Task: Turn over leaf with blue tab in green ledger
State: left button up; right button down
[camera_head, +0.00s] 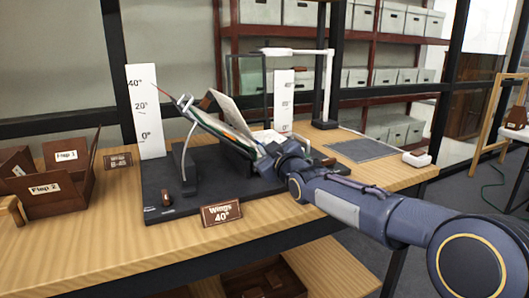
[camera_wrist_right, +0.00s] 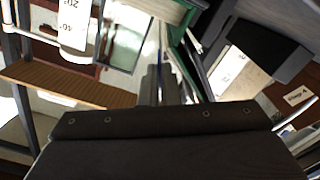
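The green ledger (camera_head: 228,138) lies open on a cradle on a dark base board, with one leaf or board standing up at a tilt (camera_head: 232,112). In the right wrist view, its green cover edge (camera_wrist_right: 187,48) and pale pages show ahead of the fingers. My right gripper (camera_head: 264,160) is at the ledger's lower right side. I cannot make out the blue tab for certain. My left gripper is not in view.
A "Wings 40°" sign (camera_head: 221,213) stands at the board's front. White angle scales (camera_head: 146,112) rise behind, with a white lamp-like stand (camera_head: 326,90) to the right. Brown boxes marked Flap (camera_head: 62,190) stand at left. A grey mat (camera_head: 362,150) lies at right.

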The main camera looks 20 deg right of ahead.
jog(key=shift+a+n, duration=0.1)
jog(key=shift+n, duration=0.3)
jog(key=c, duration=2.1)
grip_release()
jog(key=o, duration=0.5)
jog(key=shift+c, duration=0.2)
jog(key=s, duration=0.7)
jog(key=shift+s+d+p, duration=0.3)
jog(key=shift+s+p, duration=0.05)
jog(key=shift+p, duration=0.05)
